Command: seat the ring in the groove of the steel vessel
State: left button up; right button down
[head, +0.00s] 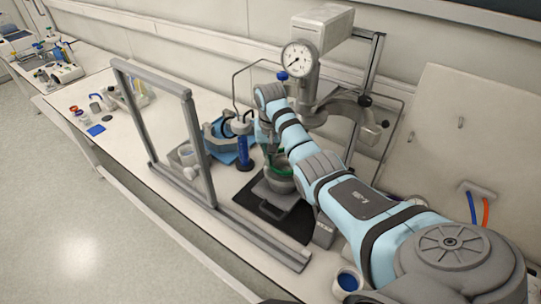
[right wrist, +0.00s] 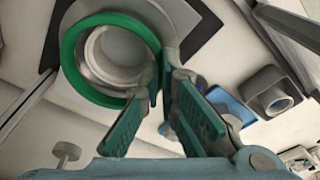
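The ring (right wrist: 68,57) is green and shows almost whole in the right wrist view, in front of the steel vessel's pale round opening (right wrist: 120,50). In the head view a green part of the ring (head: 279,171) shows at the top of the steel vessel (head: 279,184), partly behind my right arm. I cannot tell whether it touches the vessel or sits in the groove. My right gripper (right wrist: 164,75) has its green-padded fingers nearly together at the tips, shut on the ring's edge. My left gripper is not in view.
A blue cylinder (head: 243,153) and a blue holder (head: 222,138) stand to the left. A small blue-filled cup (head: 348,281) is near the front edge.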

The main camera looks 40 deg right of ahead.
jog(key=shift+f, duration=0.2)
jog(key=c, duration=2.3)
grip_release()
jog(key=o, duration=0.6)
jog(key=r, duration=0.7)
jog(key=shift+s+a+r, duration=0.25)
jog(key=shift+s+a, duration=0.05)
jog(key=shift+s, duration=0.05)
